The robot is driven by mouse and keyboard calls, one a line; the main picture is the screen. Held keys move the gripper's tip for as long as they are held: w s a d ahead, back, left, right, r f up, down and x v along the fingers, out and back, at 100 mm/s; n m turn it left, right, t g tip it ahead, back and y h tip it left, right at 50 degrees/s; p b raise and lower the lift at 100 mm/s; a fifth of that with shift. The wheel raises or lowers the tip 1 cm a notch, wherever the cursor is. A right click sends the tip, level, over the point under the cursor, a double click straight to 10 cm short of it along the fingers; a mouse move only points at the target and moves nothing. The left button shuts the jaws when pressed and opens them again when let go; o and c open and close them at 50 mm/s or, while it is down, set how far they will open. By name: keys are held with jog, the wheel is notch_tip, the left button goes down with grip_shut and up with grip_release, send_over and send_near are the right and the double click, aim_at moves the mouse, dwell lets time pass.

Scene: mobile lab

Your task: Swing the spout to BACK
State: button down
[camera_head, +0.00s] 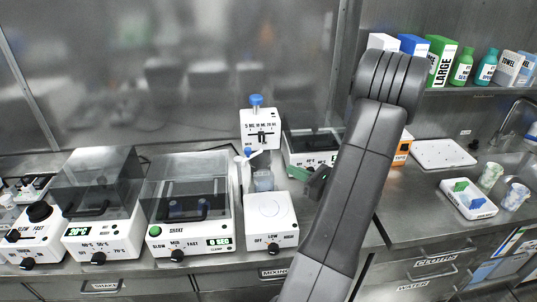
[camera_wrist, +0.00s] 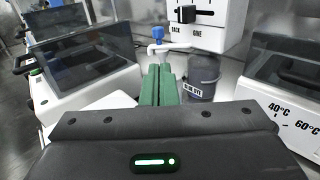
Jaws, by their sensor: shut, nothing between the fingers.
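The dispenser (camera_head: 260,130) is a white box with a blue knob on top, behind the row of devices. Its lower front shows in the wrist view (camera_wrist: 214,26), with a BACK label and a second label that I cannot read surely. The white spout (camera_wrist: 165,47) comes out below the labels and points left in the wrist view, with a blue part (camera_wrist: 157,34) near its end. My gripper (camera_wrist: 160,70) has green fingers closed together, empty, with their tips just short of the spout. In the head view my gripper (camera_head: 298,173) is right of the dispenser; whether it touches the spout is unclear.
A grey beaker (camera_wrist: 203,76) stands close right of my fingers, below the dispenser. A lidded device (camera_wrist: 80,60) stands left and another (camera_wrist: 285,85) right. In the head view a stirrer (camera_head: 270,220) sits in front, and a shaker (camera_head: 188,205) is left of it.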

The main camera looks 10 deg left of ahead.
aim_at(248, 153)
jog(key=p+x, duration=0.3)
jog(key=x, duration=1)
jog(key=shift+a, duration=0.35)
jog(key=shift+w, duration=0.1)
jog(key=m+t+b, duration=0.1)
jog(key=a+t+h+b, duration=0.1)
jog(key=m+t+h+b, duration=0.1)
jog(key=b, duration=0.1)
jog(key=shift+a+f+m+t, duration=0.25)
jog(key=shift+a+m+t, duration=0.05)
jog(key=shift+a+t, duration=0.1)
jog(key=shift+w+a+h+b, duration=0.1)
jog(key=shift+a+h+b, duration=0.05)
jog(key=shift+h+b, duration=0.3)
jog(key=shift+w+a+r+b, duration=0.2)
jog(key=shift+a+b, duration=0.25)
jog(key=shift+b, duration=0.3)
jog(key=shift+w+a+r+b, duration=0.1)
jog(key=shift+w+a+b, duration=0.15)
jog(key=shift+a+b, duration=0.35)
jog(key=shift+d, duration=0.1)
